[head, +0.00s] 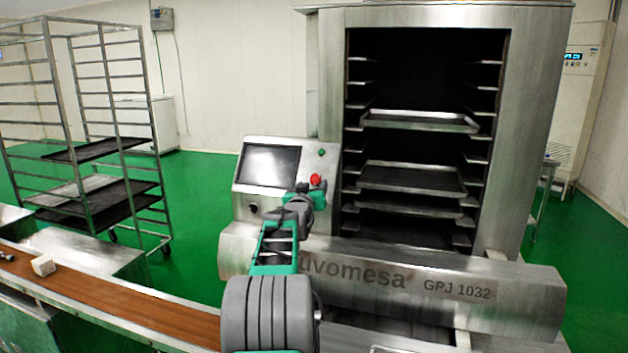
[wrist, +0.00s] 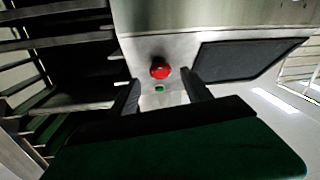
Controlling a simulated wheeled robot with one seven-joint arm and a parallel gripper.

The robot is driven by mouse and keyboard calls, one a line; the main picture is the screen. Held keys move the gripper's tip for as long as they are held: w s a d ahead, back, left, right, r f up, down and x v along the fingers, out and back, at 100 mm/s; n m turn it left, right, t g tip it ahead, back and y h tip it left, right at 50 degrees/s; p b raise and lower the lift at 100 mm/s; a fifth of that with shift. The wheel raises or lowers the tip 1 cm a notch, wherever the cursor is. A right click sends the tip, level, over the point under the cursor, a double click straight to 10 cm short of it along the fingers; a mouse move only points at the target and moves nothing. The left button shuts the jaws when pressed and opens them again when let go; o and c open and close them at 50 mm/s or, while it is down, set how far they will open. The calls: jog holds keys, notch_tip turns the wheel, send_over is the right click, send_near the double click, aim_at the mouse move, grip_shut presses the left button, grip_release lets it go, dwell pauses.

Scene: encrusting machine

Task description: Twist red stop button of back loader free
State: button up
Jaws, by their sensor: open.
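The red stop button (head: 316,180) is on the right side of the loader's slanted control panel (head: 291,148), below a small green button (head: 321,152). In the wrist view the red button (wrist: 160,69) shows ahead of my gripper (wrist: 163,92), roughly in line with the gap between its two fingers. The fingers are apart and the gap is empty; I see no contact with the button. In the head view my arm reaches up to the panel, and my gripper (head: 303,190) is just below and left of the button, its fingers hard to make out.
A dark screen (head: 268,165) fills the panel's left part. The loader's shelves with trays (head: 415,121) stand to the right. A rack (head: 105,140) stands on the green floor at left. A conveyor (head: 110,300) with a pale block (head: 43,265) runs along the lower left.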

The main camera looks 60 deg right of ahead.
aim_at(315, 181)
jog(key=shift+p+x, duration=0.45)
jog(key=shift+x, duration=1.5)
jog(key=shift+c, duration=0.3)
grip_shut()
